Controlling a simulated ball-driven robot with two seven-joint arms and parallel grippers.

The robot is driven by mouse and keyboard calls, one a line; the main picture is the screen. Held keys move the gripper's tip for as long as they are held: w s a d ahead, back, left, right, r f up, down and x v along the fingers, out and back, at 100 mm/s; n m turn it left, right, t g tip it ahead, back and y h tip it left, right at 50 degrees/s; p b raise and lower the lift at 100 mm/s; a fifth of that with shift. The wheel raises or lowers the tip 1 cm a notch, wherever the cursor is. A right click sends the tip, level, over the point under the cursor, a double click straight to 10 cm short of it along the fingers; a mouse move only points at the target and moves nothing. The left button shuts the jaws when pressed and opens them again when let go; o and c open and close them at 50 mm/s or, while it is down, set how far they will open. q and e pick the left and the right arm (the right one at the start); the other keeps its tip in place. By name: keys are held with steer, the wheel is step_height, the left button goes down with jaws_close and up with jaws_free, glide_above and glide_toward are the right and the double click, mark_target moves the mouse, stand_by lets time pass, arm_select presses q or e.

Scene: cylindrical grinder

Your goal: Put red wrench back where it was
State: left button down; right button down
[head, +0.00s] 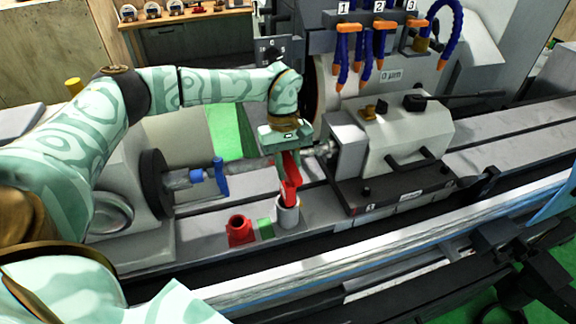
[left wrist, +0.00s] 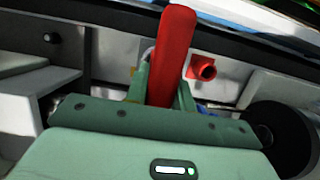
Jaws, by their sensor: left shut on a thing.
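My left gripper (head: 287,155) points down over the machine bed and is shut on the red wrench (head: 290,182). The wrench hangs nearly upright, and its lower end is at the mouth of a grey cylindrical holder (head: 287,215). I cannot tell how far it sits inside. In the left wrist view the red wrench (left wrist: 174,52) stands between the two fingers (left wrist: 160,85), extending away from the wrist. My right gripper does not show clearly in either view.
A red hollow socket (head: 240,230) and a green block (head: 265,228) stand just left of the grey holder. A blue clamp (head: 219,177) is on the shaft at left. The grey tailstock (head: 400,135) stands close at right, with orange-tipped blue hoses (head: 380,45) above.

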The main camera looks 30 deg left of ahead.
arm_select(q)
steer(key=c, duration=1.2)
jaws_free()
steer(key=v, duration=1.2)
steer(key=shift+r, duration=0.1)
